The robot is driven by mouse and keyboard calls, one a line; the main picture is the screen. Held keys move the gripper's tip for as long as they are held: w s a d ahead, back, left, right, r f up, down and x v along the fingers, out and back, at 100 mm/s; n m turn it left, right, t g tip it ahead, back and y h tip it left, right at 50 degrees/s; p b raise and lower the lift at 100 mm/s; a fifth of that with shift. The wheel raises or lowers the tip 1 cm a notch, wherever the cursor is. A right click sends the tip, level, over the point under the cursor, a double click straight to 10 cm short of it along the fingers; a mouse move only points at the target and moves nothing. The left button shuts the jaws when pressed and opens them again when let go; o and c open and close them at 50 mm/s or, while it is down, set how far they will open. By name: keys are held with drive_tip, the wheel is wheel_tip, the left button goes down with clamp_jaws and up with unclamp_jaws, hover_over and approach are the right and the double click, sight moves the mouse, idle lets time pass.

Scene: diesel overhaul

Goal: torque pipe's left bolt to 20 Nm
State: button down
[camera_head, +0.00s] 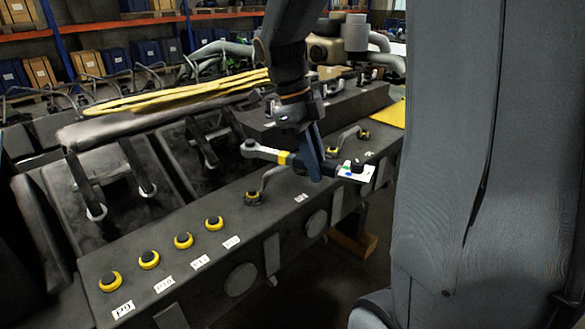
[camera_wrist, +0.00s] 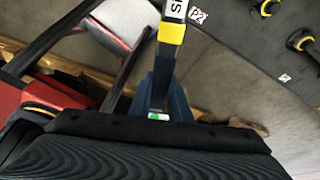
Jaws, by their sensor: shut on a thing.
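My gripper (camera_head: 312,172) is shut on a torque wrench (camera_head: 270,153) and holds it above the grey engine block. The wrench has a ring-like head at its left end, a yellow band in the middle and a white end with small coloured marks at right. In the wrist view the wrench (camera_wrist: 171,32) runs up out of the picture between my gripper's blue fingers (camera_wrist: 162,100), so its head is hidden there. A short grey pipe (camera_head: 270,178) stands on the block below the wrench, with a yellow-ringed bolt (camera_head: 252,197) at its lower left end. Its right end is unclear.
Several yellow-ringed black fittings (camera_head: 183,240) with white labels line the block's front ledge. Another pipe (camera_head: 349,133) with yellow-ringed bolts lies behind at right. Shelves with boxes (camera_head: 88,62) stand far back.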

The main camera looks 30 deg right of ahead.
drive_tip(key=shift+w, duration=0.15)
drive_tip(key=shift+w+f, duration=0.1)
drive_tip(key=shift+w, duration=0.05)
drive_tip(key=w+d+f+n+b, duration=0.1)
drive_tip(key=w+f+n, duration=0.1)
drive_tip(key=w, duration=0.1)
drive_tip(key=w+d+f+n+t+h+b, duration=0.1)
drive_tip(key=w+d+f+n+b, duration=0.1)
drive_tip(key=w+n, duration=0.1)
drive_tip(key=w+d+f+n+t+b, duration=0.1)
drive_tip(key=w+d+f+n, duration=0.1)
drive_tip(key=w+f+n, duration=0.1)
drive_tip(key=shift+w+d, duration=0.2)
drive_tip(key=shift+d, duration=0.05)
drive_tip(key=shift+w+r, duration=0.1)
drive_tip(key=shift+r, duration=0.05)
drive_tip(key=shift+f+b, duration=0.85)
drive_tip(key=shift+f, duration=0.2)
drive_tip(key=shift+s, duration=0.3)
